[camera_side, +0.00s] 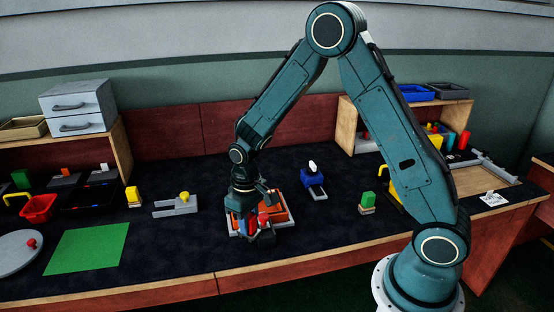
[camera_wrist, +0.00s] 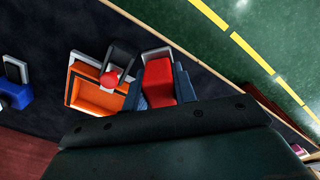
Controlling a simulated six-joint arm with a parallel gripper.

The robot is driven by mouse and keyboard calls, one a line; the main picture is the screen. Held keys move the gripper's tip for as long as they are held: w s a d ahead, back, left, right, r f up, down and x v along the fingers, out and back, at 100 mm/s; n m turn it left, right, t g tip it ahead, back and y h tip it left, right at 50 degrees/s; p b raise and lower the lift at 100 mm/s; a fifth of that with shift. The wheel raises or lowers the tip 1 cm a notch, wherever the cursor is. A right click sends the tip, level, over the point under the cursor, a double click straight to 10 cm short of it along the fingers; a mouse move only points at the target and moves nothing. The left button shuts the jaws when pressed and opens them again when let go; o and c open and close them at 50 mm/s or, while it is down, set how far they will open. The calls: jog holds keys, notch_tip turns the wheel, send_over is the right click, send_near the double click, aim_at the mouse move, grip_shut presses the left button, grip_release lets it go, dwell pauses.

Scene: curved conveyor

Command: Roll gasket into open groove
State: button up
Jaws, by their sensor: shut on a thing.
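My gripper (camera_side: 250,228) is low over the front left part of an orange tray-like piece with a pale rim (camera_side: 280,218). In the wrist view the orange piece (camera_wrist: 95,100) lies just left of the jaws. A red block with a grey end (camera_wrist: 159,82) sits between the dark blue-grey fingers (camera_wrist: 162,88), which are shut on it. A red round knob (camera_wrist: 109,78) beside a dark piece (camera_wrist: 121,57) shows over the orange piece. I cannot make out the gasket or the groove; my gripper covers part of the orange piece.
A blue block with a white top (camera_side: 313,178) stands behind right. A grey holder with a yellow knob (camera_side: 178,206) is to the left, a green block (camera_side: 367,201) to the right. A green mat (camera_side: 88,249) lies front left. Dark table surface between them is clear.

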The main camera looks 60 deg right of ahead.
jog(key=w+d, duration=0.3)
jog(key=d, duration=0.6)
jog(key=w+d+r, duration=0.1)
jog(key=w+d, duration=0.2)
jog(key=d, duration=0.6)
jog(key=w+d+r, duration=0.1)
jog(key=w+d, duration=0.2)
jog(key=d, duration=0.6)
jog(key=shift+w+d+r, duration=0.15)
jog(key=shift+d+r, duration=0.1)
jog(key=shift+d, duration=0.1)
jog(key=shift+f, duration=0.1)
jog(key=shift+f, duration=3.1)
jog(key=shift+w+a+f, duration=0.45)
jog(key=shift+a+f, duration=0.05)
jog(key=shift+f, duration=0.3)
jog(key=shift+w+a, duration=4.7)
jog(key=shift+s+d, duration=5.25)
notch_tip(320, 180, up, 8)
